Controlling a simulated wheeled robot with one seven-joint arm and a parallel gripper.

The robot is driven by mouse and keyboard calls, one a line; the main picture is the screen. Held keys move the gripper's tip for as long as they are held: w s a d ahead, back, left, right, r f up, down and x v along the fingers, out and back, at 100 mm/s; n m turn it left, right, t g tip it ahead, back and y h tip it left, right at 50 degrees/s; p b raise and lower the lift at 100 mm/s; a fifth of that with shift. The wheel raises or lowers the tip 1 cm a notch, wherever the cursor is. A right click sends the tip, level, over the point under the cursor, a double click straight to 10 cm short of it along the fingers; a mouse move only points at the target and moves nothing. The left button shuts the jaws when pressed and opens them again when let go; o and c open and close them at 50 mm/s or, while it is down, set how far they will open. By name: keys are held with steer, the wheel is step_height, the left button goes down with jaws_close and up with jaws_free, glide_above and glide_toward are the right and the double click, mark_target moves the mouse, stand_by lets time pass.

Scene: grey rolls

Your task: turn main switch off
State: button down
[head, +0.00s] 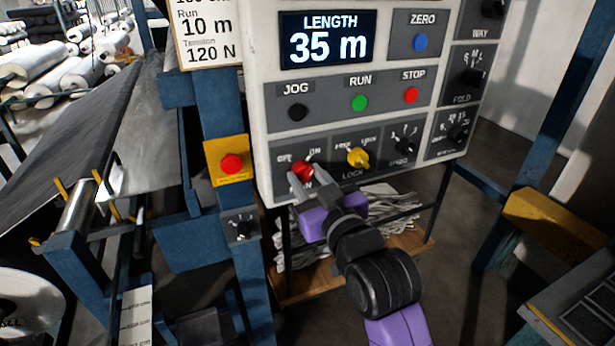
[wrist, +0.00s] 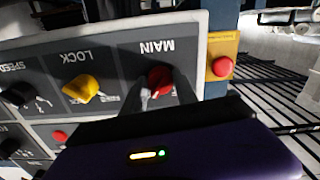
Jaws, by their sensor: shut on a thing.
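The main switch is a red knob (head: 303,168) at the lower left of the control panel, with OFF printed at its upper left and ON at its upper right. My gripper (head: 301,175) reaches it from the front and is shut on it. In the wrist view, which is upside down, the red knob (wrist: 161,77) sits between the two dark fingers of my gripper (wrist: 160,86), under the word MAIN. A white mark shows at the knob's lower left there, on the ON side. The fingers partly hide the knob and its label.
The yellow LOCK knob (head: 358,157) is just right of the main switch, then the black SPEED knob (head: 405,142). A red button on a yellow plate (head: 231,163) is on the blue post to the left. The display (head: 327,39) reads LENGTH 35 m.

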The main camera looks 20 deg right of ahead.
steer(key=n+p, duration=0.1)
steer(key=n, duration=1.1)
steer(key=shift+n, duration=2.2)
steer(key=c, duration=0.9)
jaws_free()
steer(key=shift+c, duration=0.2)
steer(key=shift+r, duration=0.1)
